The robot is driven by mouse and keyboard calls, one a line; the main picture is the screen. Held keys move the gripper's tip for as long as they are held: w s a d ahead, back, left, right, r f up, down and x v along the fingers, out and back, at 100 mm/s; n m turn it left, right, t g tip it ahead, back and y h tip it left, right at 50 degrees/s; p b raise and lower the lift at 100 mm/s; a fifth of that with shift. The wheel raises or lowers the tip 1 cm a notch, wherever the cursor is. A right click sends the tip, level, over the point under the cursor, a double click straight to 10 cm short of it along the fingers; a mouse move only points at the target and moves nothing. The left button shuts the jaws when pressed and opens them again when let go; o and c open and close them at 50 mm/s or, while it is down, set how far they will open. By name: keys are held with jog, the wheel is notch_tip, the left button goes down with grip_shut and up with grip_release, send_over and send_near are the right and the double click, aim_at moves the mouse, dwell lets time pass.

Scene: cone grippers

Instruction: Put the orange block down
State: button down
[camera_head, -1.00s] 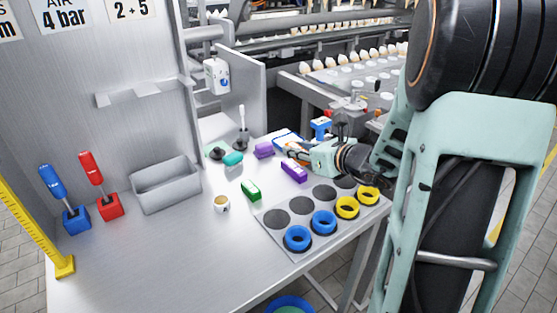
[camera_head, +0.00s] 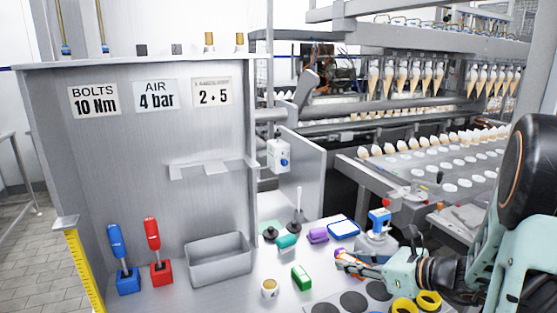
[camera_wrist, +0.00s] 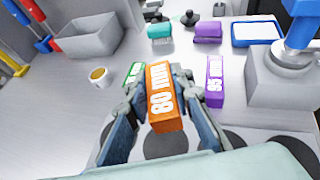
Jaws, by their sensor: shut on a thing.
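The orange block (camera_wrist: 161,97), marked "80 mm", is between the two fingers of my gripper (camera_wrist: 157,100) in the wrist view. My gripper is shut on it. In the head view my gripper (camera_head: 348,260) is over the right part of the bench, and the block is mostly hidden by the fingers. A green block (camera_wrist: 134,73) lies to the left of the orange block, and a purple block (camera_wrist: 215,82), marked "95 mm", lies to its right. I cannot tell whether the orange block touches the bench.
A cup (camera_head: 270,288), a grey bin (camera_head: 219,262) and a blue-topped press (camera_head: 378,237) stand around. Bare bench (camera_wrist: 185,62) shows behind the orange block.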

aim_at(329, 301)
jog(key=s+a, duration=0.1)
jog(key=s+a+f+n+g+y, duration=0.1)
jog(key=a, duration=0.1)
jog(key=s+a+f+n+g+y, duration=0.1)
jog(key=a, duration=0.1)
jog(key=shift+f, duration=0.25)
jog(key=shift+r+n+p, duration=0.3)
jog(key=shift+r+p, duration=0.05)
jog(key=shift+p, duration=0.15)
notch_tip(329, 301, up, 7)
jog(key=p, duration=1.3)
jog(key=shift+f, duration=0.15)
jog(key=shift+s+d, duration=0.1)
jog(key=shift+d, duration=0.05)
